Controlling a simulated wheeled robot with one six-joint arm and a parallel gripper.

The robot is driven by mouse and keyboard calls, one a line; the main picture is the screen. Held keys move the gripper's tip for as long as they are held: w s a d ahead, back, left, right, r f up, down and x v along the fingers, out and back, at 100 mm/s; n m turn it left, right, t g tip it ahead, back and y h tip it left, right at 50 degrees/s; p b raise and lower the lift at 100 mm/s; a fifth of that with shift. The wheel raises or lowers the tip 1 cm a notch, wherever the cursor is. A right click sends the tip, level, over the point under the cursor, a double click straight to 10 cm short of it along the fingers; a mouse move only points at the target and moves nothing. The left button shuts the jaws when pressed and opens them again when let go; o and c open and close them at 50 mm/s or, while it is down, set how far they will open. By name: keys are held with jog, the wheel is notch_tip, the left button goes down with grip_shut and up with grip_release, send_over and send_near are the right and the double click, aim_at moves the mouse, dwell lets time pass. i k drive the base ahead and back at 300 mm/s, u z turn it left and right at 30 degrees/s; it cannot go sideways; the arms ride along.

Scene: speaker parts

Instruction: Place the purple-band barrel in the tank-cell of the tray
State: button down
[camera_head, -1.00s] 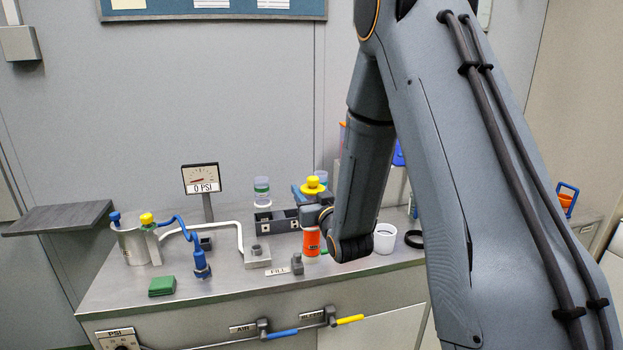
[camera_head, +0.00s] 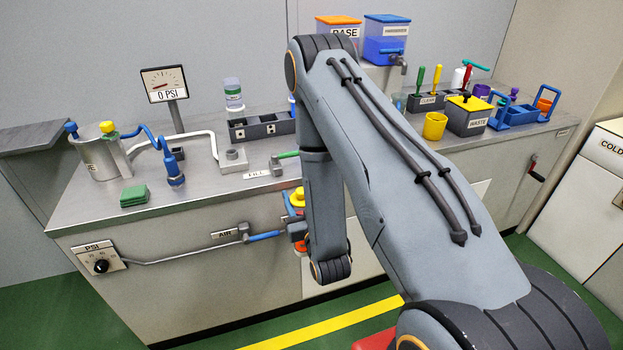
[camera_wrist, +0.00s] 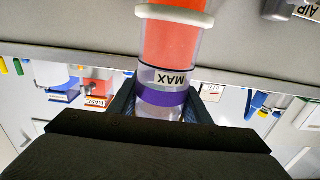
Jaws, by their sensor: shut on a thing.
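The purple-band barrel (camera_wrist: 163,97) is in my gripper (camera_wrist: 158,108), with a finger on either side of its purple band. It has a clear section marked MAX, a pale flange and orange-red beyond the flange. My gripper (camera_head: 296,226) is mostly hidden there. A blue tray with upright handles (camera_head: 520,114) stands at the counter's right end. Its cells are too small to tell apart.
A dark rack (camera_head: 262,127) and a green-banded vial (camera_head: 233,95) stand at the back. A yellow cup (camera_head: 434,126) and waste box (camera_head: 469,117) stand left of the tray. A blue-handled air valve (camera_head: 262,236) juts from the counter front. The floor ahead is open.

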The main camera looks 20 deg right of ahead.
aim_at(507, 122)
jog(key=z, duration=0.5)
jog(key=k, duration=0.6)
jog(key=z, duration=1.4)
jog(key=i, duration=0.6)
jog(key=z, duration=0.45)
jog(key=i, duration=1.25)
jog(key=u, duration=0.8)
